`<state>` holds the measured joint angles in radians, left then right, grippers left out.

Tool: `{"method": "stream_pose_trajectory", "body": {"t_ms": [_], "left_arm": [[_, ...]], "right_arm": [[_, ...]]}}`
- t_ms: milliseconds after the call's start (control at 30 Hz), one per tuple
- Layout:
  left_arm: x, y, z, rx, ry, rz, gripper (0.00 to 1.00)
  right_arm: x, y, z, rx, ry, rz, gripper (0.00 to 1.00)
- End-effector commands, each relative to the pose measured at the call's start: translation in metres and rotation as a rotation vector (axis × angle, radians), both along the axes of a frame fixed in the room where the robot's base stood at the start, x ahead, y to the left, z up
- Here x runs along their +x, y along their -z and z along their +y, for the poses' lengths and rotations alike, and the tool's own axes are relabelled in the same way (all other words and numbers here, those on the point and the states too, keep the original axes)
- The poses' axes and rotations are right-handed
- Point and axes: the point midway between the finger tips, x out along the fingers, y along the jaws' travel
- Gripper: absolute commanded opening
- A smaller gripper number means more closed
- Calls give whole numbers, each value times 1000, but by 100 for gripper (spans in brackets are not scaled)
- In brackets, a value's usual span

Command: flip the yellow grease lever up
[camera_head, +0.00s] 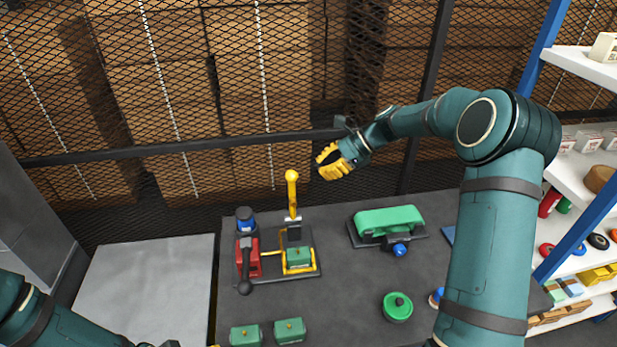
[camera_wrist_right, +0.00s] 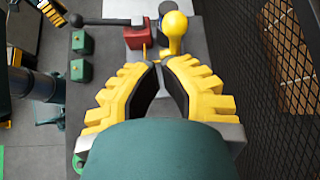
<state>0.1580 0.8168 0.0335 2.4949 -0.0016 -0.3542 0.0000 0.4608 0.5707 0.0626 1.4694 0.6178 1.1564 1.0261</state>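The yellow grease lever (camera_head: 291,195) stands upright with a round knob on top, on the small press base at the back of the table. In the right wrist view its yellow knob (camera_wrist_right: 174,27) is just beyond the fingertips. My right gripper (camera_head: 320,163) hangs in the air to the right of the knob, apart from it. In the right wrist view my right gripper's fingertips (camera_wrist_right: 160,64) come together with nothing between them. My left gripper is only partly visible, with yellow finger parts (camera_wrist_right: 51,12) at the upper left of the right wrist view.
Beside the lever is a red block (camera_head: 248,257) with a black-handled bar and blue cap (camera_head: 245,222). A green block (camera_head: 298,257) sits in the yellow holder. A green-topped device (camera_head: 389,220) is to the right. Mesh fencing (camera_head: 200,100) runs behind; shelves (camera_head: 590,70) stand at right.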

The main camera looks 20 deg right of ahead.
Motion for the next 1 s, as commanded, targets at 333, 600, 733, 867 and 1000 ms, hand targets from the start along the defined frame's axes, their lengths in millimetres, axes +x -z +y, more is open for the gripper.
{"method": "stream_pose_trajectory", "body": {"t_ms": [333, 600, 733, 867, 1000], "left_arm": [[0, 0, 0, 0, 0, 0, 78], [0, 0, 0, 0, 0, 0, 78], [0, 0, 0, 0, 0, 0, 78], [0, 0, 0, 0, 0, 0, 78], [0, 0, 0, 0, 0, 0, 78]], "right_arm": [[-14, -24, -37, -1, -1, 8, 0], [-16, -25, -39, -2, -2, 11, 0], [-16, -25, -39, -2, -2, 11, 0], [-16, -25, -39, -2, -2, 11, 0], [-16, -25, -39, -2, -2, 11, 0]]}}
